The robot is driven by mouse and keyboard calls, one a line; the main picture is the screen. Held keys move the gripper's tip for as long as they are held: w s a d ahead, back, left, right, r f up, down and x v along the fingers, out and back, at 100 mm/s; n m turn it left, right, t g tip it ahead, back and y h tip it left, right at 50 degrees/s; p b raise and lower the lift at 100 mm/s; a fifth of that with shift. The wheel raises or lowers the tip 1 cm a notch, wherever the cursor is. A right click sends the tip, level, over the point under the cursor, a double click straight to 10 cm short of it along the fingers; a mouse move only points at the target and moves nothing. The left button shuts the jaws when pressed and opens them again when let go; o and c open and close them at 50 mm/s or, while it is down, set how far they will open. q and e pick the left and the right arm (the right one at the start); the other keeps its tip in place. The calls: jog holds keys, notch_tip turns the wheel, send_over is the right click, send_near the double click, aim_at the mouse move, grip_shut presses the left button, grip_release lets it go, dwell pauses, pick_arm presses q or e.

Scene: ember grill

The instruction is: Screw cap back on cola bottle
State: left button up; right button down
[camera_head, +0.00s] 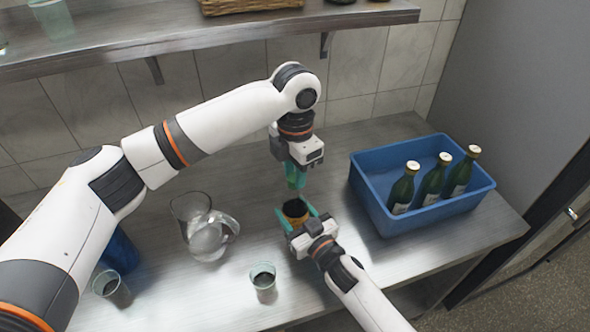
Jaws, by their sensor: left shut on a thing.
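A dark vessel with a yellow-orange band, seemingly the cola bottle (295,209), stands upright near the middle of the steel counter. My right gripper (297,216) comes from the lower right, with one teal finger on each side of it, close against its sides. My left gripper (296,184) points down just above and behind the bottle's top. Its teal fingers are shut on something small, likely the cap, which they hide. I cannot tell whether the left fingers touch the bottle.
A blue crate (372,213) with several green bottles (432,181) stands to the right. Another glass (111,288) and a blue object (121,251) are far left. A shelf (180,40) overhangs the back.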

pick_arm(q)
jog(key=o, duration=0.9)
jog(key=shift+r, duration=2.3)
jog(key=shift+c, duration=0.2)
